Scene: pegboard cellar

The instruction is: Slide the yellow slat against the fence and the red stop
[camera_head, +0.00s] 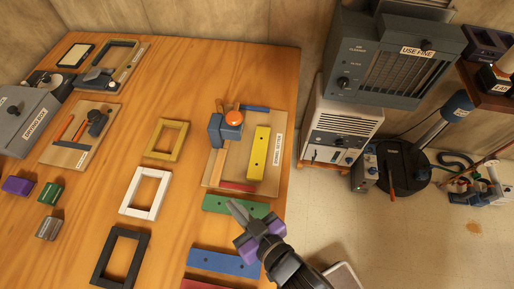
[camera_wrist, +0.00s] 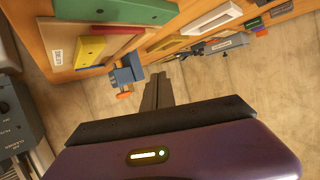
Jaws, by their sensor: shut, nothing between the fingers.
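The yellow slat (camera_head: 258,153) lies on a wooden board (camera_head: 240,168), along its right part beside a white label. It also shows in the wrist view (camera_wrist: 90,51). The red stop (camera_head: 238,187) is a low strip at the board's near edge, with a gap to the slat. A grey-blue block with an orange knob (camera_head: 234,118) stands left of the slat. An orange-tan strip (camera_head: 218,166) and a dark blue bar (camera_head: 255,108) are also on the board; I cannot tell which is the fence. My gripper (camera_head: 234,208) is shut and empty, above the green slat, apart from the yellow one.
A green slat (camera_head: 226,205) and a blue slat (camera_head: 222,262) lie on the table nearer me. Yellow (camera_head: 150,140), white (camera_head: 126,192) and black (camera_head: 97,263) frames lie to the left. The table's right edge runs close beside the board.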

